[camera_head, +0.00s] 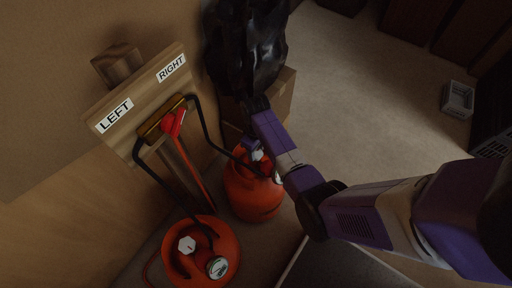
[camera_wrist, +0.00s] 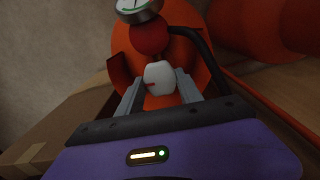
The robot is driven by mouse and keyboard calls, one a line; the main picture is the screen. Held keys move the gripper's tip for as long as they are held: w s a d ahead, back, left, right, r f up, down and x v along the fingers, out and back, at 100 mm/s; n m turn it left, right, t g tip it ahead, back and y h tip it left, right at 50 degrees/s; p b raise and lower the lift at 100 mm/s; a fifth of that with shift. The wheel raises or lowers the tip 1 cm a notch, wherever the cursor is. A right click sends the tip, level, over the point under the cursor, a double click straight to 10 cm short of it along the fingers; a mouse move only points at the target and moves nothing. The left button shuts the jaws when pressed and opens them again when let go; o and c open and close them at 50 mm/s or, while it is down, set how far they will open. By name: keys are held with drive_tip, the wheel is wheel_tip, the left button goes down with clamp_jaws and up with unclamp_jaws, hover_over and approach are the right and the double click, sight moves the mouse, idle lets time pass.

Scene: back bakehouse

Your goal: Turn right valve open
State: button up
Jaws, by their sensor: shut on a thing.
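The right gas cylinder (camera_head: 255,198) is orange-red and stands below the wooden board; it fills the top middle of the wrist view (camera_wrist: 187,62). Its valve knob (camera_wrist: 159,77) is white with a small red mark. My gripper (camera_wrist: 157,86) is shut on this knob, with one grey finger on each side. In the head view my gripper (camera_head: 258,157) reaches the cylinder's top and partly hides the valve. A round gauge (camera_wrist: 138,9) and a red fitting (camera_wrist: 149,39) sit beyond the knob. The turn of the valve cannot be told.
The left cylinder (camera_head: 207,240) stands nearby with a white knob (camera_head: 187,245) and a gauge (camera_head: 217,267). Black hoses run to a changeover with a red lever (camera_head: 174,122) under the LEFT and RIGHT labels. A black bag (camera_head: 245,45) and a cardboard box (camera_head: 283,97) stand behind.

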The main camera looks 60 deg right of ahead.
sight(256, 153)
drive_tip(key=n+p, duration=0.1)
drive_tip(key=n, duration=0.2)
drive_tip(key=shift+r+p, duration=0.1)
drive_tip(key=shift+p, duration=0.25)
drive_tip(key=shift+n+p, duration=0.6)
drive_tip(key=shift+n, duration=1.3)
drive_tip(key=o, duration=1.4)
drive_tip(key=shift+c, duration=0.2)
drive_tip(key=shift+r+p, duration=0.45)
drive_tip(key=shift+r, duration=3.4)
